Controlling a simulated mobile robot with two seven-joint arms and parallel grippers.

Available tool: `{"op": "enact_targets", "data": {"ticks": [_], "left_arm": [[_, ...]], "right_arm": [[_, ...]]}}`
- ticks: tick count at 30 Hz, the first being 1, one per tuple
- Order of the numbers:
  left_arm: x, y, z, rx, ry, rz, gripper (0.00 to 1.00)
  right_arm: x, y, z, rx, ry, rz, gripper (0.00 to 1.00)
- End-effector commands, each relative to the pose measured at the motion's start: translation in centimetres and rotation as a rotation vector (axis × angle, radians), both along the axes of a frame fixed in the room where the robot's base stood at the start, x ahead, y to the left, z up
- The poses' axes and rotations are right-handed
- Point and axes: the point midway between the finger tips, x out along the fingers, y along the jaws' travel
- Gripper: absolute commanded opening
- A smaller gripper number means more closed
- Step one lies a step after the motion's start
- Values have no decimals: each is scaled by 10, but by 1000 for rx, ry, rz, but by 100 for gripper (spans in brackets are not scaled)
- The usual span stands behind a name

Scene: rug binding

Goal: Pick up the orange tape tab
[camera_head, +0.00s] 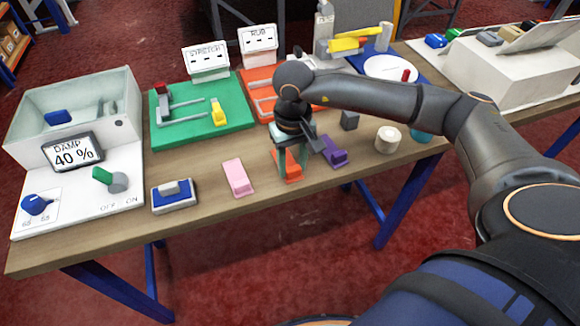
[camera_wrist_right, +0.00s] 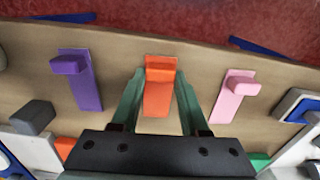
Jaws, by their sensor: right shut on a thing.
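The orange tape tab (camera_head: 290,170) lies at the front of the wooden table, between the pink and purple tabs. My right gripper (camera_head: 292,160) points down over it. My left gripper is not in view.
A pink tab (camera_head: 237,177) and a purple tab (camera_head: 334,151) lie on either side. A blue-and-white block (camera_head: 174,195), a grey block (camera_head: 349,120) and a cream cylinder (camera_head: 388,139) are nearby. A green board (camera_head: 203,130) stands behind.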

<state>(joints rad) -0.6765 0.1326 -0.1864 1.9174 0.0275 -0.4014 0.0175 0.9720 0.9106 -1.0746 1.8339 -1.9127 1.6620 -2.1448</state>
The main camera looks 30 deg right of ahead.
Motion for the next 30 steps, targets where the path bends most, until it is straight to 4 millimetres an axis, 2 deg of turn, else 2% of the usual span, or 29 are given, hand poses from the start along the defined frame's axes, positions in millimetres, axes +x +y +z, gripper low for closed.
{"op": "enact_targets", "data": {"ticks": [1, 5, 14, 19, 24, 26, 30], "left_arm": [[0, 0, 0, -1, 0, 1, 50], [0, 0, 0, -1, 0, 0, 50], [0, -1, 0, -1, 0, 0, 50], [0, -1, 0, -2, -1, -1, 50], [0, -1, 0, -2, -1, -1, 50], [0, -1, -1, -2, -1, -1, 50], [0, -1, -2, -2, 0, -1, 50]], "right_arm": [[0, 0, 0, 0, 0, 0, 14], [0, 0, 0, 0, 0, 0, 0], [0, 0, 1, 0, -1, 0, 0], [1, 0, 8, 1, -1, 0, 0], [1, 0, 32, 1, -4, -1, 0], [-7, 3, 41, 1, -4, 4, 0], [-34, 10, 74, 0, -8, 6, 0]]}}
